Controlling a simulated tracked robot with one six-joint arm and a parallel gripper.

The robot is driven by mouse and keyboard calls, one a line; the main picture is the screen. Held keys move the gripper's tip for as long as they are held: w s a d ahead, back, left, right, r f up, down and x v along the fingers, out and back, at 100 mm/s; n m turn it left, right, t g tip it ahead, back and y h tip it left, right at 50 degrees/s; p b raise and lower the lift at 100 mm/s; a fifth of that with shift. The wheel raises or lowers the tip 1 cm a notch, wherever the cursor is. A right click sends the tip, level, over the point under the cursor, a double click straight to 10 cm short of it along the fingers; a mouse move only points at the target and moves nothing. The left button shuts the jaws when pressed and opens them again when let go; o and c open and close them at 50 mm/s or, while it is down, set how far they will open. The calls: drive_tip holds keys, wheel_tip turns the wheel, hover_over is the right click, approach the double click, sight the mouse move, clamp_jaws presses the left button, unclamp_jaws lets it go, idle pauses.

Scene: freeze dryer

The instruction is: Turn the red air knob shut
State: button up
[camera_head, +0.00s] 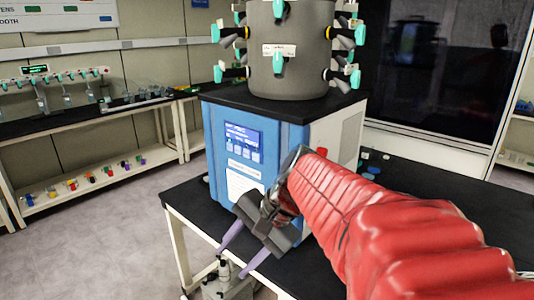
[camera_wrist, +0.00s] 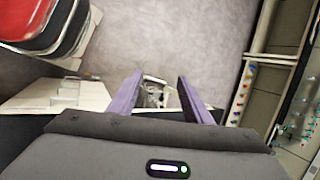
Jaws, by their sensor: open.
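The freeze dryer (camera_head: 228,150) is a blue and white box with a small display, standing on a black-topped bench. A small red part (camera_head: 322,152) shows on its right side, just above my red arm; it may be the air knob, but it is mostly too small to tell. My gripper (camera_head: 233,262) is in front of the dryer, low near the bench's front edge, its purple fingers pointing down and left. No red knob can be made out there.
A grey chamber (camera_head: 290,55) with several teal-handled valves stands on the dryer. A pale pump-like unit (camera_head: 228,282) is on the floor under the bench front. Small blue items (camera_head: 372,172) lie on the bench right of the dryer. Left floor (camera_head: 110,235) is clear.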

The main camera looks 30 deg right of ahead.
drive_tip(key=w+d+r+m+t+y, duration=0.1)
drive_tip(key=w+d+r+m+t, duration=0.2)
drive_tip(key=d, duration=0.4)
drive_tip(key=w+d+m+t+y, duration=0.1)
drive_tip(key=w+d+m, duration=0.1)
drive_tip(key=d+m, duration=0.35)
drive_tip(key=w+d+r+m+t+y, duration=0.1)
drive_tip(key=w+d+r+m+t, duration=0.2)
drive_tip(key=d, duration=0.5)
drive_tip(key=s+d+m+t, duration=0.2)
drive_tip(key=d+m, duration=0.1)
drive_tip(key=d, duration=0.5)
drive_tip(key=s+d+r+m+t+h, duration=0.1)
drive_tip(key=s+d+m+t, duration=0.1)
drive_tip(key=d+m, duration=0.2)
drive_tip(key=s+d+m+t+h, duration=0.1)
drive_tip(key=s+d+m+t, duration=0.1)
drive_tip(key=d, duration=0.9)
drive_tip(key=shift+d+r+m, duration=0.15)
drive_tip(key=shift+d+m, duration=0.15)
drive_tip(key=shift+m, duration=0.35)
drive_tip(key=x, duration=1.3)
drive_tip(key=shift+w, duration=0.4)
drive_tip(key=shift+c, duration=0.6)
